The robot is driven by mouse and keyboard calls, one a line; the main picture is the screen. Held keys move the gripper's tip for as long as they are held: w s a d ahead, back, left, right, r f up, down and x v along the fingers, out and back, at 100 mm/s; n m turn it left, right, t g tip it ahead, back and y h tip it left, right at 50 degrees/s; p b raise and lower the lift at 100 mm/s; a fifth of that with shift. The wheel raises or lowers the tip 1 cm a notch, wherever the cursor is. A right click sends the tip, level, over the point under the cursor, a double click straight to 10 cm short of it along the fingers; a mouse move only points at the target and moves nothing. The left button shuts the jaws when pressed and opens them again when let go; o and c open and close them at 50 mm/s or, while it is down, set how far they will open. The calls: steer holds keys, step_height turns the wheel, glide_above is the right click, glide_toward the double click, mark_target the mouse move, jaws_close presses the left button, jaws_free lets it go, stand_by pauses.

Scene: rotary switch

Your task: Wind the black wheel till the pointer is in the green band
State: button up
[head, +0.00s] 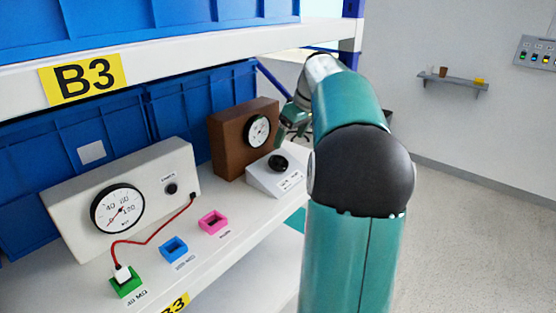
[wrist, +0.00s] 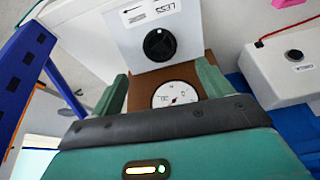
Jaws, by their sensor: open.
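The black wheel (head: 277,163) is a round knob on the sloped face of a pale grey box (head: 262,184). My gripper (head: 293,122) is open and empty above the wheel and beside the gauge. In the wrist view its fingers (wrist: 160,84) stand apart, not touching the wheel.
A larger pale box with a gauge (head: 118,208) stands on the shelf at left. A red cable (head: 160,235) runs from it to a green socket (head: 125,283); blue (head: 174,250) and pink (head: 213,222) sockets sit nearby. Blue bins stand behind, and a shelf beam hangs above.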

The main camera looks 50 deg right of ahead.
mark_target(279, 162)
steer(key=x, duration=1)
steer(key=shift+f, duration=0.3)
steer(key=c, duration=1)
